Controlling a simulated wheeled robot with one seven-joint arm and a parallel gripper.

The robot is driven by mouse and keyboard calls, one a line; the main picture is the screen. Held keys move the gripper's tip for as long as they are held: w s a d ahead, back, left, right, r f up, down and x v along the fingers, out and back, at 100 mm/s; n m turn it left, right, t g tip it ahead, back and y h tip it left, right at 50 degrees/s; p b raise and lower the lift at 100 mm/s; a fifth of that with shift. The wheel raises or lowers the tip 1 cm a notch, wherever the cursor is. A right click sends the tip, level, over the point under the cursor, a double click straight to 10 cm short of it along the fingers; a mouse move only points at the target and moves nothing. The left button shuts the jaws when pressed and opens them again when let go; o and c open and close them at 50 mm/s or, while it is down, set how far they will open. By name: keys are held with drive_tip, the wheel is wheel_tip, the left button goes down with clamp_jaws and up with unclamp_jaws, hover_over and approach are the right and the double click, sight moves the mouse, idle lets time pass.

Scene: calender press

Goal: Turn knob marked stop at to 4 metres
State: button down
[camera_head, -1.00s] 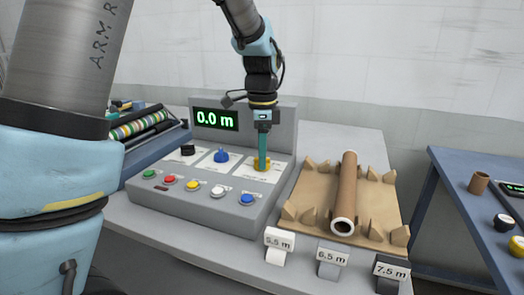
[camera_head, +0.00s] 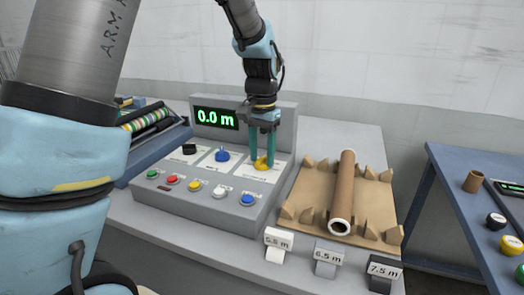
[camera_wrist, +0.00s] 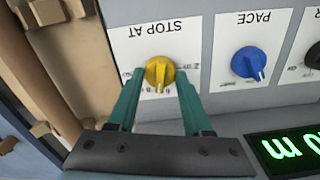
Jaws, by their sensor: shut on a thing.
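The yellow knob (camera_wrist: 159,73) sits on a white plate (camera_wrist: 186,48) marked STOP AT, which reads upside down in the wrist view. In the head view my gripper (camera_head: 263,160) points down onto the yellow knob (camera_head: 262,164) at the right of the panel. The display (camera_head: 215,118) reads 0.0 m.
A blue PACE knob (camera_wrist: 248,64) and a black knob (camera_head: 188,149) sit beside it. Several push buttons line the panel front, including a blue one (camera_head: 247,199). A brown tube (camera_head: 343,190) lies on a cardboard cradle to the right. Metre tags (camera_head: 278,240) stand at the front.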

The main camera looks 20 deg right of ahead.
sight(262, 158)
drive_tip(key=n+p, duration=0.1)
drive_tip(key=n, duration=0.4)
drive_tip(key=shift+r+n+p, duration=0.15)
drive_tip(key=shift+n+p, duration=0.15)
drive_tip(key=shift+p, duration=0.05)
drive_tip(key=n+p, duration=0.2)
drive_tip(key=n, duration=0.3)
drive_tip(key=shift+n, duration=0.3)
drive_tip(key=shift+c, duration=1.6)
unclamp_jaws()
wheel_tip(262, 158, up, 11)
drive_tip(key=b, duration=0.2)
drive_tip(key=shift+f, duration=0.2)
drive_tip(key=shift+a, duration=0.1)
